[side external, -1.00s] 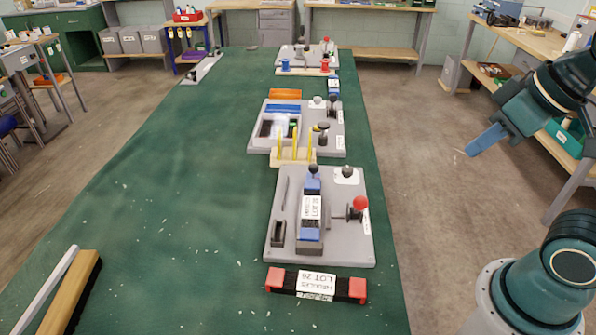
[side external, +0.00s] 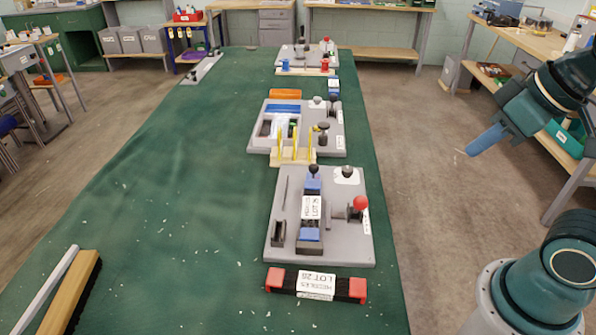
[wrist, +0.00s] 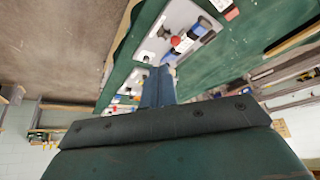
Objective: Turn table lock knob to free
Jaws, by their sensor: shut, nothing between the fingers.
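The nearest grey station (side external: 350,240) lies on the green table. It carries a black ball knob (side external: 347,171) on a white plate, a red ball knob (side external: 360,203) on its right side and a dark knob (side external: 314,169) behind a blue and grey block. The middle station has a dark knob (side external: 323,127) at its right. I cannot tell which one is the table lock knob, and no readable label names it. My gripper (side external: 470,151) is shut and empty, in the air right of the table, apart from every knob. In the wrist view its blue fingers (wrist: 158,88) point toward the stations.
A red-ended needle holder (side external: 316,284) lies in front of the nearest station. Yellow upright pegs (side external: 295,147) stand between the nearest and middle stations. A brush (side external: 70,290) lies at the front left. The left of the green table (side external: 180,200) is mostly clear.

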